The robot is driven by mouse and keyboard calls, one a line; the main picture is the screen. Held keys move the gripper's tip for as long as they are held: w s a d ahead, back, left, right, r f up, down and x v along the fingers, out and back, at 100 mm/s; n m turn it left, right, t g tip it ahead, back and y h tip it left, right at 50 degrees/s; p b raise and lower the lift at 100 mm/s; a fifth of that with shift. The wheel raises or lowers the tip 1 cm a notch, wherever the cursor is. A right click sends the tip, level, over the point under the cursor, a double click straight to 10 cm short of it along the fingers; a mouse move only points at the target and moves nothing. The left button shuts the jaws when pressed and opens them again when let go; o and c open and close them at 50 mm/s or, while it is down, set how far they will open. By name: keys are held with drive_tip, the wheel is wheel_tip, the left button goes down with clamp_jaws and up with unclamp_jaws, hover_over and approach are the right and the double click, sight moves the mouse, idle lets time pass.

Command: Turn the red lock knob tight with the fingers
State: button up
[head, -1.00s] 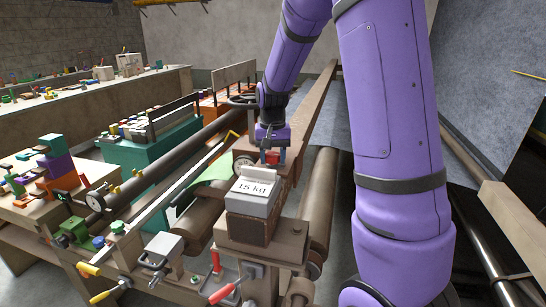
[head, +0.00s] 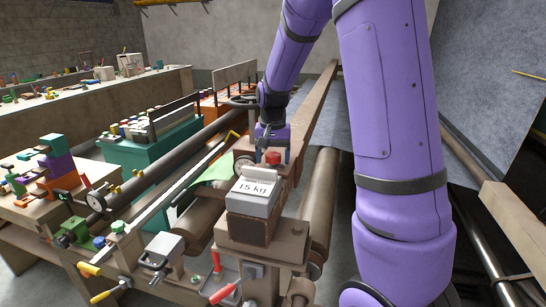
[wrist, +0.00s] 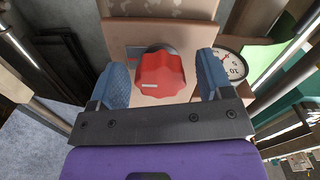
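The red lock knob (wrist: 160,74) has a lobed rim with a short white mark and sits on a pale block in the wrist view. In the head view the knob (head: 273,157) shows just behind the grey 15 kg weight. My gripper (wrist: 163,76) is open, with one blue finger pad on each side of the knob. Gaps show between both pads and the knob. In the head view my gripper (head: 271,150) is at the knob, and its fingers are partly hidden.
The 15 kg weight (head: 254,192) stands close in front of the knob. A round dial (wrist: 230,65) lies right of the right finger in the wrist view. Long rollers (head: 320,205) and a green felt sheet (head: 214,170) flank the spot.

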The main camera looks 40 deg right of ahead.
sight(273, 156)
wheel_tip(273, 156, up, 10)
drive_tip(key=shift+r, duration=0.4)
idle(0.3)
idle(0.4)
drive_tip(key=s+a+r+n+t, duration=0.1)
drive_tip(key=s+a, duration=0.3)
drive_tip(key=s, duration=0.4)
drive_tip(key=s+a+r+n+t, duration=0.2)
drive_tip(key=s+a+n, duration=0.2)
drive_tip(key=s, duration=0.5)
drive_tip(key=s+a+r+n+t, duration=0.2)
drive_tip(key=s+a, duration=0.2)
drive_tip(key=s, duration=0.5)
drive_tip(key=shift+a+n, duration=0.4)
